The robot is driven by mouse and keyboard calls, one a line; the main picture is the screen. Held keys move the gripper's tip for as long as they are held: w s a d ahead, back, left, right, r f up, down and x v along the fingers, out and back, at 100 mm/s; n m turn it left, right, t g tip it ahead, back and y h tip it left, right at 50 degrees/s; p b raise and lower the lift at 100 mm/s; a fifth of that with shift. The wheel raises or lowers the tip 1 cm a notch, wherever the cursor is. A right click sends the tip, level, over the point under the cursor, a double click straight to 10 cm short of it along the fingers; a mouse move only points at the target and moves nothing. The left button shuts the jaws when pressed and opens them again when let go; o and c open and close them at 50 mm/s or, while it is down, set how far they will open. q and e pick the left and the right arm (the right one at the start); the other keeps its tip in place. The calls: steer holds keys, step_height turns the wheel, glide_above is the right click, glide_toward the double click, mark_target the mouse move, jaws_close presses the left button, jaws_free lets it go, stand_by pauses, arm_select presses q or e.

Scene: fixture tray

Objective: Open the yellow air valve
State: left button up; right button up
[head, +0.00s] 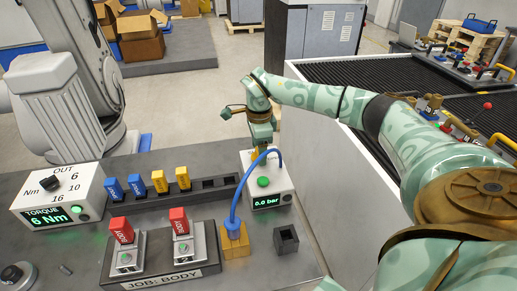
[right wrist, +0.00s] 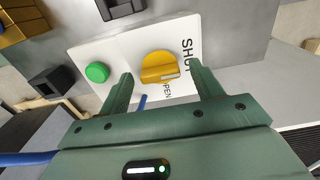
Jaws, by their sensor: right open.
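The yellow air valve (right wrist: 158,67) is a round knob with a raised bar on a white box (head: 283,181). In the right wrist view the words SHUT and OPEN are printed beside it, and a pale mark shows at the bar's right end. The box display reads 0.0 bar and a green button (right wrist: 97,72) sits beside the valve. My right gripper (head: 262,143) is over the box, its open fingers (right wrist: 160,72) on either side of the knob, with gaps visible. In the head view the gripper mostly hides the valve. My left gripper is not in view.
A blue hose (head: 236,199) arches from the box to a brass block (head: 234,242). A torque box (head: 59,197) reading 6 Nm, coloured blocks in a rack (head: 208,191) and two red-handled clamps (head: 122,231) stand left. A dark empty socket (head: 286,240) is at right.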

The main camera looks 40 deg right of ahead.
steer(key=c, duration=1)
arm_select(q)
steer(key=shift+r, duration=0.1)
